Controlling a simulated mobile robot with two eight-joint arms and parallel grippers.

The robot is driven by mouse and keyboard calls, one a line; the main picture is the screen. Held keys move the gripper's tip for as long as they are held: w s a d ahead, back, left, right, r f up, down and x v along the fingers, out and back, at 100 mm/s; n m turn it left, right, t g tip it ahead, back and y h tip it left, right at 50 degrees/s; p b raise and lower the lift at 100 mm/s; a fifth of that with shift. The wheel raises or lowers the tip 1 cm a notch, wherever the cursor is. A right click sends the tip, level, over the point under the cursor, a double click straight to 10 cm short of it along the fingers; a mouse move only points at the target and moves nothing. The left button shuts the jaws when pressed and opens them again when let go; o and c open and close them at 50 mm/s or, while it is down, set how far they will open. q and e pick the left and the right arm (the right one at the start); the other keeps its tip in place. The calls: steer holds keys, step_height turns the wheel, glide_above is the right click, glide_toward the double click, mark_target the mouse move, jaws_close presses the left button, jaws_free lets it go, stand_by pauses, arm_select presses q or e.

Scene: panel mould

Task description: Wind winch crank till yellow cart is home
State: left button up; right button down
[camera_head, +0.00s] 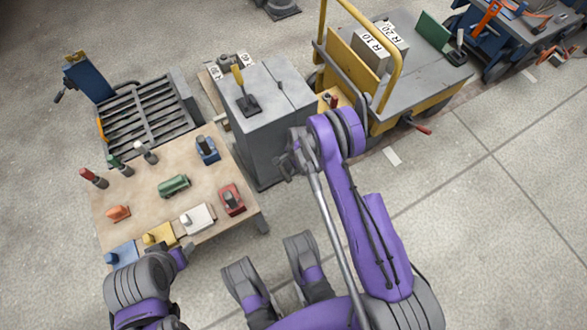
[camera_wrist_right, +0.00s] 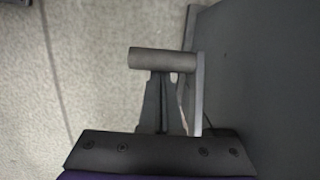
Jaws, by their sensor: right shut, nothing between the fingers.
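The yellow cart (camera_head: 440,85) stands at the upper right, with boxes marked R 10 and R 20 on its grey deck. A grey cabinet (camera_head: 255,145) stands to its left. In the right wrist view a grey cylindrical crank handle (camera_wrist_right: 162,60) sticks out from a flat crank arm (camera_wrist_right: 197,95) beside a dark panel. My right gripper (camera_wrist_right: 160,82) is shut and empty, its fingertips at the handle; whether they touch it I cannot tell. In the head view my right gripper (camera_head: 286,170) is beside the cabinet. My left gripper (camera_head: 183,257) is low over the bench's near edge, its fingers unclear.
A wooden bench (camera_head: 150,195) at the left holds several small coloured tools and blocks. A slatted grey pallet cart (camera_head: 150,115) stands behind it. A yellow-handled lever (camera_head: 242,88) stands on the cabinet top. A blue tool trolley (camera_head: 485,50) is at the far right.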

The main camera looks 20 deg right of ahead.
steer(key=shift+a+r, duration=0.25)
steer(key=shift+r, duration=0.3)
stand_by(1.4)
